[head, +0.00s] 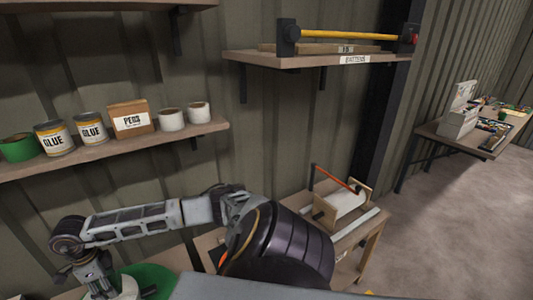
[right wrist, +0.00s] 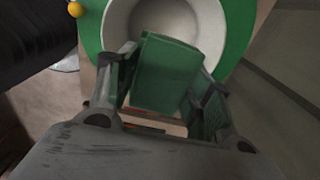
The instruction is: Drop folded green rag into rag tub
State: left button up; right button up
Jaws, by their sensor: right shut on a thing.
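The folded green rag (right wrist: 165,75) is held between the two fingers of my right gripper (right wrist: 166,72) in the right wrist view. My left gripper is out of view.
A wall shelf (head: 180,136) holds a green tub, glue cans, a box marked PEGS and two pale cans. A higher shelf (head: 300,60) carries battens. A wooden stand with a white roll (head: 345,205) is at the right. A yellow ball (right wrist: 75,9) shows beside the tub.

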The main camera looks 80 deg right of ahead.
jog(key=o, duration=1.1)
jog(key=shift+c, duration=0.2)
notch_tip(320, 180, up, 12)
dwell(1.2)
